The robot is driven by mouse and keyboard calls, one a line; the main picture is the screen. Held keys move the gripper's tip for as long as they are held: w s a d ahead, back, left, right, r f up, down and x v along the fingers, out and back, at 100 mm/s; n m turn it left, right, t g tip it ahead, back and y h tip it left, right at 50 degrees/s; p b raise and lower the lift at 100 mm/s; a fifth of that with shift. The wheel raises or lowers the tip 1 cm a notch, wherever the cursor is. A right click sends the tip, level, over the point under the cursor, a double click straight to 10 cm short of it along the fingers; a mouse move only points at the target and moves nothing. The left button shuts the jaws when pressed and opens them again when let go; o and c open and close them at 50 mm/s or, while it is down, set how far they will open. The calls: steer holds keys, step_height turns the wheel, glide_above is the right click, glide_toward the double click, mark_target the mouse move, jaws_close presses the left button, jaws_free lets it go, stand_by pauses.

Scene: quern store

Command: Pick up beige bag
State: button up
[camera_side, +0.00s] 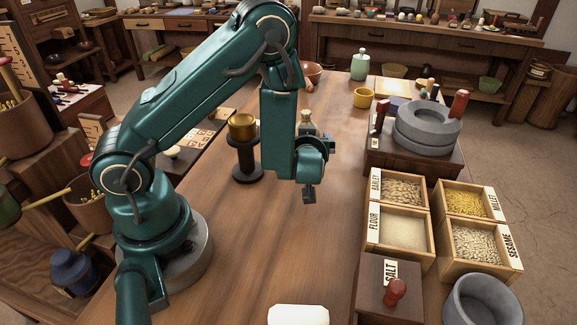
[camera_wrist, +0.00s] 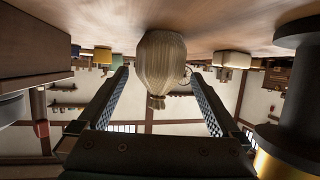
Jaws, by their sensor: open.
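The beige bag (camera_wrist: 160,62), tied at its neck, stands on the wooden table in the wrist view, which is upside down. In the side view its top (camera_side: 306,121) shows just behind my gripper, and its lower part is hidden. My gripper (camera_wrist: 158,82) is open and empty. Its two fingers stand apart on either side of the bag in the wrist picture, pointing toward it. The bag appears beyond the fingertips; the exact gap is unclear. In the side view the wrist hides most of the fingers.
A dark stand with a brass bowl (camera_side: 242,124) is close on the left. The stone quern (camera_side: 428,128) sits on a wooden box at right. Grain boxes (camera_side: 403,189) line the right edge, near a salt box (camera_side: 380,290).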

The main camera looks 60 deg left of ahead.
steer(key=shift+x, duration=2.3)
steer(key=shift+c, duration=0.3)
steer(key=shift+r, duration=0.1)
steer(key=c, duration=1.5)
steer(key=shift+o, duration=0.2)
steer(key=shift+r, duration=0.15)
